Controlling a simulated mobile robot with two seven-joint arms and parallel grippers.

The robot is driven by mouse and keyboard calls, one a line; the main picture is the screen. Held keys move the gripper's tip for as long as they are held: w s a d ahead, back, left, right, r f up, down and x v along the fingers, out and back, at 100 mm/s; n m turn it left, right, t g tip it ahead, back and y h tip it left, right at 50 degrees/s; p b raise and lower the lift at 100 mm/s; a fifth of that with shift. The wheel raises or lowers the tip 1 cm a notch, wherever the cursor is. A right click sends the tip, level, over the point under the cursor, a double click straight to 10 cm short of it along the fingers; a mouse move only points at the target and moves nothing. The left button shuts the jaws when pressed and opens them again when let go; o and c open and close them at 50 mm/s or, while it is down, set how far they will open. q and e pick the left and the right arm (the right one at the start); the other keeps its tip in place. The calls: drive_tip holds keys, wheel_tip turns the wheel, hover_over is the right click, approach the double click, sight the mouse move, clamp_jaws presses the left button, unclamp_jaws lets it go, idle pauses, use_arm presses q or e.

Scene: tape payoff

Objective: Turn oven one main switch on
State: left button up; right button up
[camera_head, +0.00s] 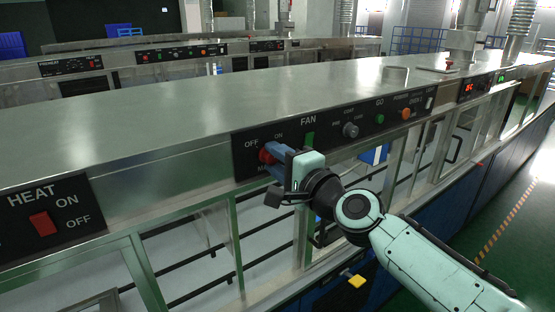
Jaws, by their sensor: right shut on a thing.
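The black control panel (330,132) is on the front of the long metal oven. Its red main switch knob (267,156) sits at the panel's left end, by the OFF and ON labels. My right gripper (272,160) is at this knob and shut on it; the fingers hide part of it and of the label below. Which way the knob points is hard to tell. My right arm comes in from the lower right. My left gripper is not in view.
A HEAT panel with a red rocker switch (42,224) is at the left. A green FAN switch (310,139), grey knob (350,130), green button (380,119) and orange knob (406,114) are right of the gripper. Glass-fronted bays lie below; the metal top (200,105) is mostly clear.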

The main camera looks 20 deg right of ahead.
drive_tip(key=shift+r, duration=0.15)
drive_tip(key=o, duration=1)
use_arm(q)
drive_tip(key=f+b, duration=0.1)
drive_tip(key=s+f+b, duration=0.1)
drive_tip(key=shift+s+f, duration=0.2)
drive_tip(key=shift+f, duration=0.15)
use_arm(e)
drive_tip(key=v, duration=1.3)
drive_tip(key=shift+s, duration=0.15)
